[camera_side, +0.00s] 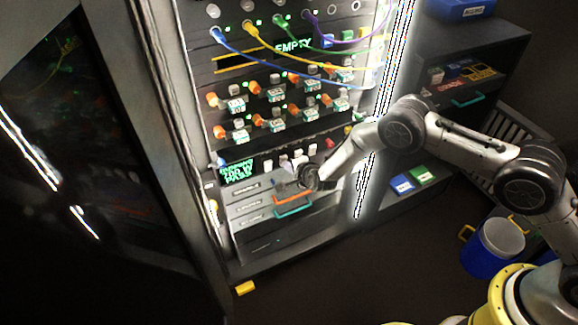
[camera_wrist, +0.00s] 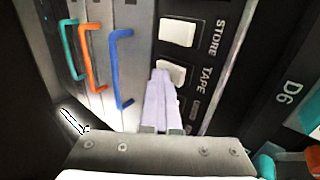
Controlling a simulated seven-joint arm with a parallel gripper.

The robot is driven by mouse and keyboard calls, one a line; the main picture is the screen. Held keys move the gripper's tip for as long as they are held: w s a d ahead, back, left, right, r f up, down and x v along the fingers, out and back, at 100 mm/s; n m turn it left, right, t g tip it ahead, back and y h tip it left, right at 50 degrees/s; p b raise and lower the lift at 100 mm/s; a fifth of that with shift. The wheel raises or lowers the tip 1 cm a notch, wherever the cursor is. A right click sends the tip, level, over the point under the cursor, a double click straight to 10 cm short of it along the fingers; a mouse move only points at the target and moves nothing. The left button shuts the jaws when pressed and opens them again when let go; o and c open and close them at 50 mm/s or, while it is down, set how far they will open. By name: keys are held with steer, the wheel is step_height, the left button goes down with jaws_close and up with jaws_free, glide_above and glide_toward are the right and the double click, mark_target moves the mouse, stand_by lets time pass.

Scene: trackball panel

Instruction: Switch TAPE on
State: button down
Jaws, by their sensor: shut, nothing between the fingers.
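The TAPE switch is a white rocker (camera_wrist: 175,72) beside the printed word TAPE in the wrist view. My gripper (camera_wrist: 160,74) is shut and empty, its pale fingertips at the lower left edge of this rocker and covering part of it. I cannot tell whether the fingertips touch it, or which way it is set. In the side view my gripper (camera_side: 287,181) is at the lower part of the lit rack, in front of the switch row, and the TAPE switch cannot be made out there.
The STORE rocker (camera_wrist: 177,32) is beside TAPE. Drawers with a blue handle (camera_wrist: 118,70), an orange handle (camera_wrist: 90,58) and a teal handle (camera_wrist: 69,50) lie along the other side. A green text display (camera_side: 238,172) is left of my gripper. Plugged cables hang higher on the rack.

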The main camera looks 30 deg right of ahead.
steer(key=shift+w+r, duration=0.15)
steer(key=shift+r, duration=0.75)
steer(key=s+f+v, duration=0.1)
steer(key=v, duration=1.2)
steer(key=shift+s, duration=0.35)
steer(key=shift+f, duration=0.2)
